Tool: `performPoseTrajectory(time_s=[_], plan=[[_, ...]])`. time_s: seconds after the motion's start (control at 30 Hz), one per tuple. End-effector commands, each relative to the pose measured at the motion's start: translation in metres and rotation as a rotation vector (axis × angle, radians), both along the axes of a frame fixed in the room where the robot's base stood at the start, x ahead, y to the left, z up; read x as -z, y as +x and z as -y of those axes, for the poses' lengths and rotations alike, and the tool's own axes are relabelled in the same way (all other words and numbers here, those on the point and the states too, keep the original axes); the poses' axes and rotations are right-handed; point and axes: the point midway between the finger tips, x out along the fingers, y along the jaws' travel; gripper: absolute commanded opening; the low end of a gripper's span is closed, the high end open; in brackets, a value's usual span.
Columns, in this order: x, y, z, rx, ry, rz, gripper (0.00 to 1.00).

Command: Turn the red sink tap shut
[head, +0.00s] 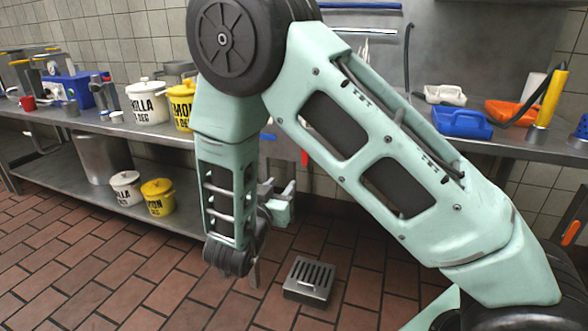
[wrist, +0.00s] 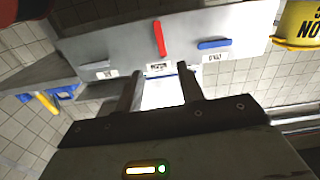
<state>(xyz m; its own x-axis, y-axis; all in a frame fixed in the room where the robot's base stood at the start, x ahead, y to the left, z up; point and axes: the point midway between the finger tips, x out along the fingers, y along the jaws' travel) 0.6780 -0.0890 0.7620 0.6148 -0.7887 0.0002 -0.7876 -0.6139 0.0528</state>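In the wrist view the red lever (wrist: 159,38) stands upright on a grey panel, just beyond my fingertips. My gripper (wrist: 159,73) is open, with two dark fingers apart and no lever between them. In the head view my gripper (head: 278,190) is low, below and left of the red lever, partly behind my forearm. A blue lever (wrist: 214,44) lies level on the same panel, and shows partly in the head view (head: 268,136).
Small labels (wrist: 160,66) sit on the panel by the levers. Yellow (head: 158,197) and white (head: 125,188) buckets stand on the lower shelf, left of my arm. A slotted metal box (head: 309,281) is on the tiled floor. A steel counter (head: 100,127) runs along the wall.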

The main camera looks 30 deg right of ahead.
Motion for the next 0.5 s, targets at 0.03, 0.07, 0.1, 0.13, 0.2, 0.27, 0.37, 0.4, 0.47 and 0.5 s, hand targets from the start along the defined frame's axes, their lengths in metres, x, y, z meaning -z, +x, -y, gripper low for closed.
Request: performPoseTrajectory(time_s=[0.03,0.07,0.1,0.13,0.2,0.27,0.37,0.4,0.47,0.5], plan=[[0.000,0.002,0.004,0.006,-0.003,0.003,0.38],[-0.001,0.004,0.006,0.006,-0.003,0.003,0.38],[-0.001,0.007,0.010,0.007,-0.003,0.003,0.38],[-0.001,0.009,0.014,0.006,-0.003,0.003,0.38],[0.000,0.016,0.024,0.007,-0.002,0.001,0.38],[0.000,0.024,0.033,0.007,-0.002,0.003,0.38],[0.000,0.037,0.050,0.006,-0.001,0.003,0.38],[0.000,0.042,0.056,0.006,0.000,0.004,0.38],[0.000,0.050,0.067,0.006,0.000,0.002,0.38],[0.000,0.055,0.073,0.004,-0.001,0.002,0.38]])
